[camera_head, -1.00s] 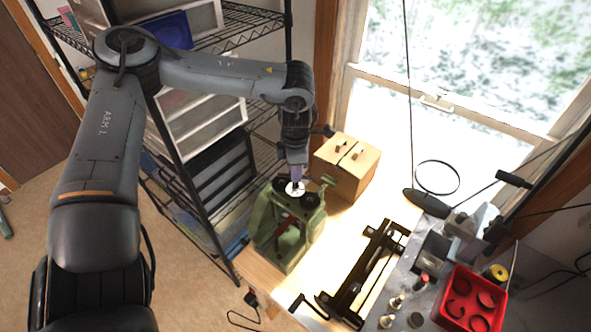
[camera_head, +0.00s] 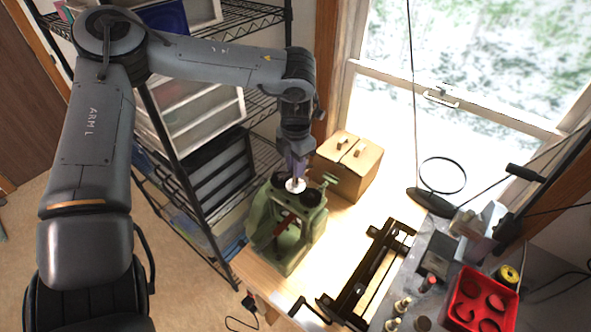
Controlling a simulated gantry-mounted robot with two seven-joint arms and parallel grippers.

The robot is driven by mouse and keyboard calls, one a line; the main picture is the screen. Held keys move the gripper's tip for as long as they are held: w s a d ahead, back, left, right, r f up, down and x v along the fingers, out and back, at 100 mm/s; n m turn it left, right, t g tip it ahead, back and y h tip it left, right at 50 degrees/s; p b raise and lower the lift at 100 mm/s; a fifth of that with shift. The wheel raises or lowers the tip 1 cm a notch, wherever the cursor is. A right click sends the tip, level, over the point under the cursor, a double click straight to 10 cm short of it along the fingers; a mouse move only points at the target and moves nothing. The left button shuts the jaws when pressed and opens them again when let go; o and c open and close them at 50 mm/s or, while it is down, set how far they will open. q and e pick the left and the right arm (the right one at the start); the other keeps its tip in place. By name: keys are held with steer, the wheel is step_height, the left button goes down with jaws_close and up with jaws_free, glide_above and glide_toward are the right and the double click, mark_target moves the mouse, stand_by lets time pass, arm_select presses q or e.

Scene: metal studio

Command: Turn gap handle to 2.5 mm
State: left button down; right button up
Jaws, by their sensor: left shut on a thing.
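The green machine (camera_head: 288,243) stands on the wooden bench below my left arm. A round white dial or knob (camera_head: 295,186) sits on its top, between two dark round parts. I take this to be the gap handle, but its scale is too small to read. My left gripper (camera_head: 296,176) points straight down onto the white piece and is shut on it. The fingertips are small and partly hidden by the wrist. My right gripper is not in view.
A wooden box (camera_head: 347,166) stands close behind the machine. A black metal frame (camera_head: 368,275) lies to the right, and a red tray (camera_head: 478,300) sits on the grey surface at lower right. A wire shelf (camera_head: 190,190) stands at left.

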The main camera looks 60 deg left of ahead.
arm_select(q)
steer(key=n+b, duration=0.1)
steer(key=n, duration=0.1)
steer(key=shift+f+n, duration=0.1)
steer(key=shift+n, duration=0.2)
steer(key=shift+n+b, duration=0.6)
steer(key=shift+n, duration=0.6)
steer(key=c, duration=0.5)
jaws_free()
steer(key=shift+c, duration=0.2)
steer(key=shift+r, duration=0.2)
step_height(320, 180, up, 11)
steer(key=b, duration=0.1)
steer(key=shift+f, duration=0.2)
